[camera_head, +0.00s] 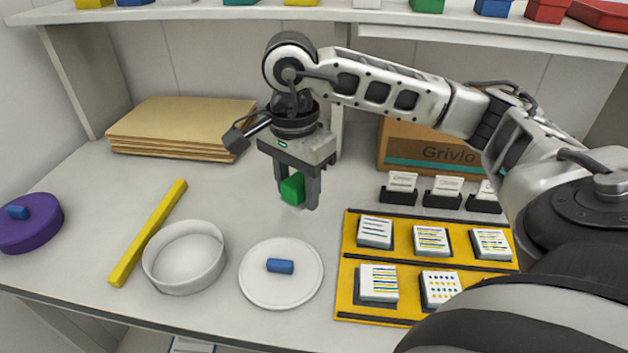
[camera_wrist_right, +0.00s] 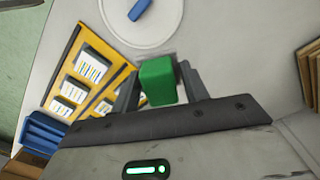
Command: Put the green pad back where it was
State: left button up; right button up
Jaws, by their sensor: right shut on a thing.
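The green pad (camera_head: 292,188) is a small green block between the fingers of my right gripper (camera_head: 297,198). The gripper points down and is shut on it, behind the white round lid (camera_head: 258,294). In the right wrist view the green pad (camera_wrist_right: 158,82) sits between both fingertips of my right gripper (camera_wrist_right: 160,88). The pad is low over the table; whether it touches the surface I cannot tell. My left gripper is not in view.
A blue block (camera_head: 280,266) lies on the lid. A white ring-shaped bowl (camera_head: 185,258), a yellow bar (camera_head: 148,232) and a purple round box (camera_head: 30,222) are left. A yellow card tray (camera_head: 400,258) is right. Cardboard sheets (camera_head: 180,125) and a carton (camera_head: 432,152) stand behind.

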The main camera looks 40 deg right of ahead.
jog(key=s+d+r+m+b, duration=0.2)
jog(key=d+m, duration=0.3)
jog(key=m, duration=0.5)
jog(key=s+d+r+m+b, duration=0.15)
jog(key=d+m, duration=0.25)
jog(key=m, duration=0.6)
jog(key=shift+m, duration=0.4)
jog(key=w+d+f, duration=0.1)
jog(key=w+f, duration=0.2)
jog(key=w, duration=0.1)
jog(key=w+f+p, duration=0.1)
jog(key=w+f, duration=0.2)
jog(key=w, duration=0.1)
jog(key=w+d+f+p, duration=0.1)
jog(key=w+f, duration=0.2)
jog(key=w, duration=0.1)
jog(key=shift+d, duration=0.3)
jog(key=shift+w+d+f, duration=0.1)
jog(key=shift+w+f, duration=0.25)
jog(key=shift+f, duration=0.15)
jog(key=shift+w+f+p, duration=0.1)
jog(key=shift+f+p, duration=0.25)
jog(key=shift+f, duration=1.35)
